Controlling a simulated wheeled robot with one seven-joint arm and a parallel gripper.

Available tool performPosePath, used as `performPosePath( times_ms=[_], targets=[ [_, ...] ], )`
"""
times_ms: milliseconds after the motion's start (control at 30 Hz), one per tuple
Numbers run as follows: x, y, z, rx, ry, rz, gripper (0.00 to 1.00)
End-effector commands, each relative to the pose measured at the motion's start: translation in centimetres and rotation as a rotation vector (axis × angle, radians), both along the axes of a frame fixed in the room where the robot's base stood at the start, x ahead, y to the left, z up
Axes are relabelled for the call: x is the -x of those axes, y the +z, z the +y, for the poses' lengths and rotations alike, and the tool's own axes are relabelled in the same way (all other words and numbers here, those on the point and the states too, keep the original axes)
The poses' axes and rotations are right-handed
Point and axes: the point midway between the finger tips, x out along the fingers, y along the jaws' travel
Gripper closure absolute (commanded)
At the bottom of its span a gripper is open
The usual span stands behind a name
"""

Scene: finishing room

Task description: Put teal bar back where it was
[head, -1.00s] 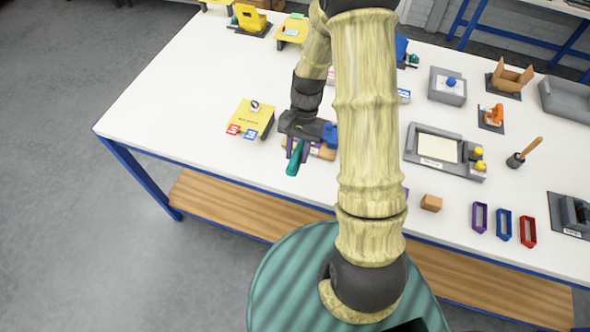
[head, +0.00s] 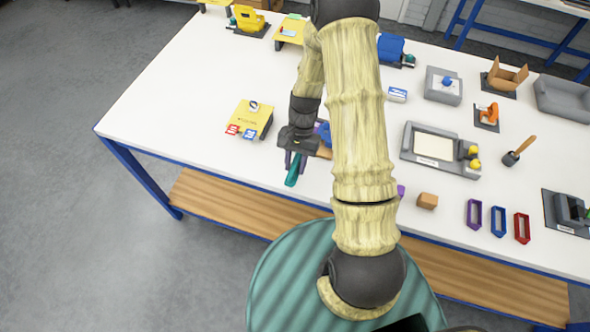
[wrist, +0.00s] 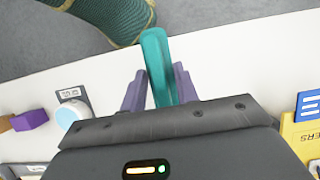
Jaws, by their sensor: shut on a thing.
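The teal bar (head: 293,170) is held by my gripper (head: 296,155) near the front edge of the white table. In the wrist view the bar (wrist: 156,55) sits between the two purple fingers of my gripper (wrist: 160,85) and sticks out past them toward the table's edge. My gripper is shut on it. The bar looks raised off the tabletop, but its exact height is hard to tell. A blue item and a tan wooden piece (head: 324,151) lie just right of my gripper, partly hidden by my arm.
A yellow box (head: 249,117) with red and blue cards stands left of my gripper. Right of my arm are a wooden block (head: 427,201), purple, blue and red trays (head: 498,222) and a grey fixture (head: 412,148).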

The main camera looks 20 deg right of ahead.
Motion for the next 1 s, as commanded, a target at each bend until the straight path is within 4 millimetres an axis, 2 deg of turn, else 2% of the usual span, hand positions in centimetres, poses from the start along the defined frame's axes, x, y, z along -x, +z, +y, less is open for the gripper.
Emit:
performPosePath(
  times_ms=[167, 433, 867, 900, 1000],
  targets=[
    [0.1, -0.8, -0.1, 0.0, -0.002, 0.004, 0.88],
    [0.1, -3.8, 0.2, 0.0, 0.004, 0.003, 0.88],
    [0.0, -4.6, 0.1, 0.001, 0.004, 0.0, 0.88],
    [0.0, -4.5, 0.1, 0.001, 0.004, 0.0, 0.64],
    [0.0, -4.5, 0.2, 0.0, 0.003, 0.0, 0.48]
  ],
)
